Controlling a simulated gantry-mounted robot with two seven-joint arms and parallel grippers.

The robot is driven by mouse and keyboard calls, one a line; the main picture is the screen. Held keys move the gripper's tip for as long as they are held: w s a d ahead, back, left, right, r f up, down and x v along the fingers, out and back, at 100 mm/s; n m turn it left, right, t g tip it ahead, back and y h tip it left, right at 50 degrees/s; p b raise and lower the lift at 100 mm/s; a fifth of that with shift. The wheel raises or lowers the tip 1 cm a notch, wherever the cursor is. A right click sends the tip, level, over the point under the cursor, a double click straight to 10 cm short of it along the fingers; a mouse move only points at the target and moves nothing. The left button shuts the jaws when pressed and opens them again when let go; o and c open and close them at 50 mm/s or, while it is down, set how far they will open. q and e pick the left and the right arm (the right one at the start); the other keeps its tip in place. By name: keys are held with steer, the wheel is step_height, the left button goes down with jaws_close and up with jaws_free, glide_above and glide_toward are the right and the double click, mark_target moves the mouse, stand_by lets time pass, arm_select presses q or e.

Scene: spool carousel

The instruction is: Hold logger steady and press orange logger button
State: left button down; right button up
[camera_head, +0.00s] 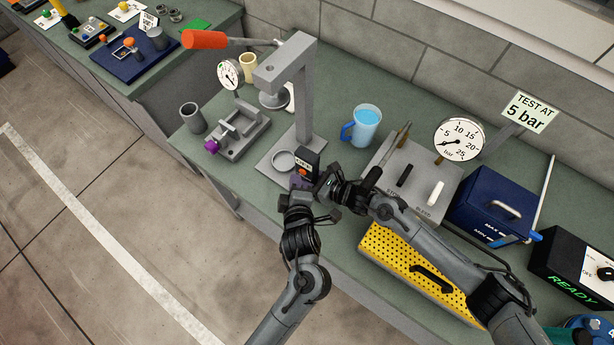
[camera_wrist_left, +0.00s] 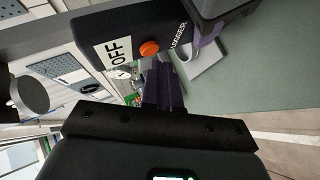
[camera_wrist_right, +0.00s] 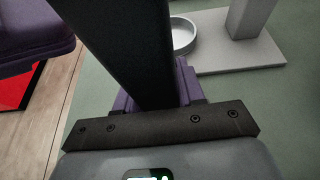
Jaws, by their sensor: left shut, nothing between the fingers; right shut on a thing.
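The logger (camera_head: 307,162) is a dark box held above the bench beside the grey press. In the left wrist view the logger (camera_wrist_left: 128,33) shows a white OFF panel, its name and an orange button (camera_wrist_left: 149,48). My right gripper (camera_head: 322,183) is shut on the logger; in the right wrist view the logger's dark body (camera_wrist_right: 120,45) rises between the purple fingers. My left gripper (camera_head: 299,181) is shut and empty, close to the logger's face. Its purple fingertips (camera_wrist_left: 160,72) are just below the orange button in the left wrist view; I cannot tell if they touch.
The grey press (camera_head: 305,100) stands right behind the logger, with a round dish (camera_head: 284,160) on its base. A blue cup (camera_head: 363,124), a grey valve block (camera_head: 408,178) and a yellow perforated case (camera_head: 408,270) are to the right. A grey fixture (camera_head: 236,132) is to the left.

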arm_select(q)
steer(key=shift+w+d+r, duration=0.15)
steer(key=shift+w+d, duration=0.2)
steer(key=shift+w, duration=0.3)
stand_by(0.7)
steer(key=shift+s+r, duration=0.1)
stand_by(0.3)
steer(key=shift+s+r, duration=0.15)
steer(key=shift+s, duration=0.85)
steer(key=s+a, duration=0.3)
steer(key=s, duration=0.1)
steer(key=shift+s+a, duration=0.3)
steer(key=shift+a, duration=0.1)
stand_by(1.9)
